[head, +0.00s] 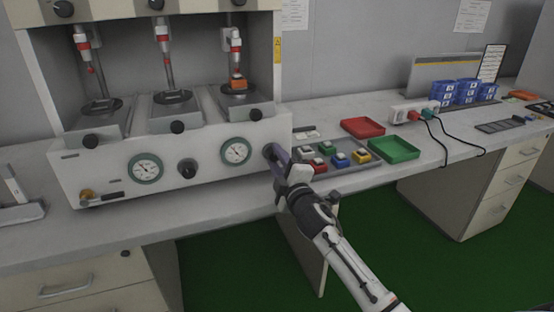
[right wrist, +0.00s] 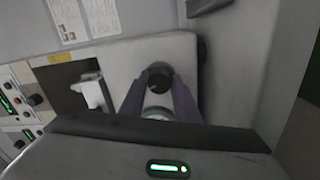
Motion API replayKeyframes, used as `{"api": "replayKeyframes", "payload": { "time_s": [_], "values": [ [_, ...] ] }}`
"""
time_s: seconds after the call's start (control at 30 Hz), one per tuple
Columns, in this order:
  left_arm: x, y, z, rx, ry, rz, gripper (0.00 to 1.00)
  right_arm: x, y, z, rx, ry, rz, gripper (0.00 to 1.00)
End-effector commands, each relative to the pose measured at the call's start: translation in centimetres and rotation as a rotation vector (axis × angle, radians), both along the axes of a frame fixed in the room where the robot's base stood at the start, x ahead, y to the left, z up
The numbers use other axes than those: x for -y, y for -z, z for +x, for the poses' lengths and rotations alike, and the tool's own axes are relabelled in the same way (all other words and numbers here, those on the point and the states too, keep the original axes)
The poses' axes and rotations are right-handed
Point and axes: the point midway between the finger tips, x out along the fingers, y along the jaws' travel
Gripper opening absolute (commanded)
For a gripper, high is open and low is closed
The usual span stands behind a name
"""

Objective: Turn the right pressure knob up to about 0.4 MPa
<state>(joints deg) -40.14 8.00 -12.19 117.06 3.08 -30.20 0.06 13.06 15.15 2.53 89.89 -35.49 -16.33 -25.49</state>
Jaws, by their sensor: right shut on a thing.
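The right pressure knob (right wrist: 158,76) is black and round, on the front panel of the white test machine (head: 215,160). My right gripper (head: 271,153) reaches it from the right and mostly hides it in the head view. In the right wrist view, the fingers (right wrist: 158,84) stand on both sides of the knob, shut on it. The right pressure gauge (head: 236,151) is just left of the gripper; its dial is too small to read. Its rim (right wrist: 158,113) partly shows between the fingers. My left gripper is out of view.
Another knob (head: 187,168) and a left gauge (head: 146,167) are on the same panel. Right of the machine are a grey tray (head: 334,170) of coloured blocks, a red tray (head: 363,127), a green tray (head: 395,150) and a power strip (head: 414,112). Below the bench front is open floor.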

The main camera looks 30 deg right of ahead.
Motion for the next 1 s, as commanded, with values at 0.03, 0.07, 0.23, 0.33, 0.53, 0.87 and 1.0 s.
{"api": "replayKeyframes", "payload": {
  "time_s": [0.03,0.07,0.23,0.33,0.53,0.87,1.0],
  "values": [
    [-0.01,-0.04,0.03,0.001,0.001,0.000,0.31,-0.05,0.06,0.00,0.003,0.000,0.016,0.06],
    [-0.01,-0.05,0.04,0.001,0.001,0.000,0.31,-0.05,0.06,0.00,0.005,0.000,0.022,0.06],
    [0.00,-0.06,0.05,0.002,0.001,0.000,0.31,-0.02,0.05,0.00,0.010,-0.001,0.042,0.06],
    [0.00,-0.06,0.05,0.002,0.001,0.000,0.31,-0.02,0.05,0.00,0.010,-0.001,0.045,0.06],
    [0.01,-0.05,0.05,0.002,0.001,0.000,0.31,-0.02,0.05,0.00,0.010,-0.001,0.045,0.06],
    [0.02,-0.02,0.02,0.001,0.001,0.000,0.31,-0.02,0.04,0.00,0.010,-0.001,0.044,0.48],
    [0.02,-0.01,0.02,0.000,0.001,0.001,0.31,-0.03,0.04,-0.02,0.010,-0.001,0.044,0.48]
  ]
}}
